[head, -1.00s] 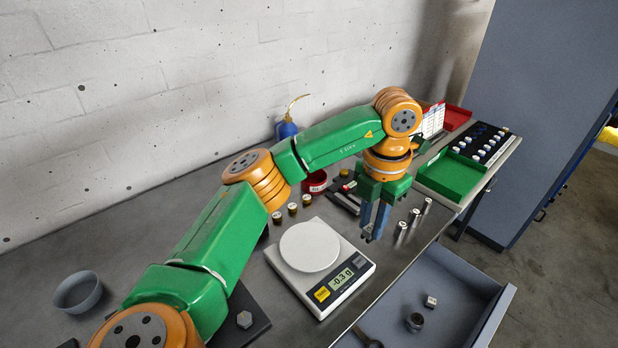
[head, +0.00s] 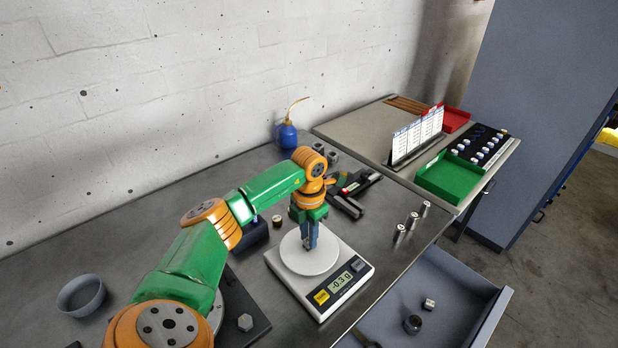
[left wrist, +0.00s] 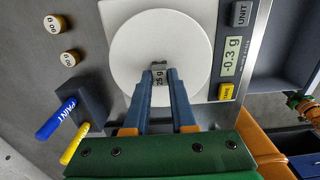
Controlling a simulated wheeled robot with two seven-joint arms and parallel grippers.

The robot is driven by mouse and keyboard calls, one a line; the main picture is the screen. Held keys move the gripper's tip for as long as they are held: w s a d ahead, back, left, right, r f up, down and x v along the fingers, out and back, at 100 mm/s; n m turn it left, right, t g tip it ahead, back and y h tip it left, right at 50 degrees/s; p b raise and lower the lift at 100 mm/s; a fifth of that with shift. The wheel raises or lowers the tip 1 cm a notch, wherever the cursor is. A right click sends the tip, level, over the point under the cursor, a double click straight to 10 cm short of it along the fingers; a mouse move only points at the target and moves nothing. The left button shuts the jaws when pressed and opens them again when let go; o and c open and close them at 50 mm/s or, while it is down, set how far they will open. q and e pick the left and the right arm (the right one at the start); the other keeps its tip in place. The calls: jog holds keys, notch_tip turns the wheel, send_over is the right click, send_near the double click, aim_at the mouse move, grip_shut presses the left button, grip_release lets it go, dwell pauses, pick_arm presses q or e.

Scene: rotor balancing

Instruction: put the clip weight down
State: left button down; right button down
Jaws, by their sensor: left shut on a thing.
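My left gripper (head: 309,244) points down over the round white pan (head: 290,258) of the digital scale (head: 331,299). In the left wrist view the gripper (left wrist: 159,80) is shut on a small grey clip weight (left wrist: 158,67) marked "25 g". The weight is over the middle of the pan (left wrist: 135,42); I cannot tell whether it touches it. The scale's display reads -0.3 g. In the head view the weight is mostly hidden by the fingers. My right gripper is not in view.
An open drawer (head: 455,307) holds small metal parts. A blue oil can (head: 287,134) stands by the wall. In the wrist view, a dark block with blue and yellow pens (left wrist: 78,108) lies beside the scale.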

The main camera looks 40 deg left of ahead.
pick_arm(q)
jog(key=shift+f, duration=0.2)
jog(key=c, duration=0.8)
grip_release()
jog(key=shift+r, duration=0.1)
jog(key=shift+o, duration=0.2)
jog(key=shift+r, duration=0.3)
notch_tip(320, 180, up, 6)
jog(key=shift+w+r+b, duration=0.1)
jog(key=shift+b, duration=0.7)
notch_tip(320, 180, up, 6)
jog(key=shift+f+p, duration=0.25)
jog(key=shift+p, duration=0.45)
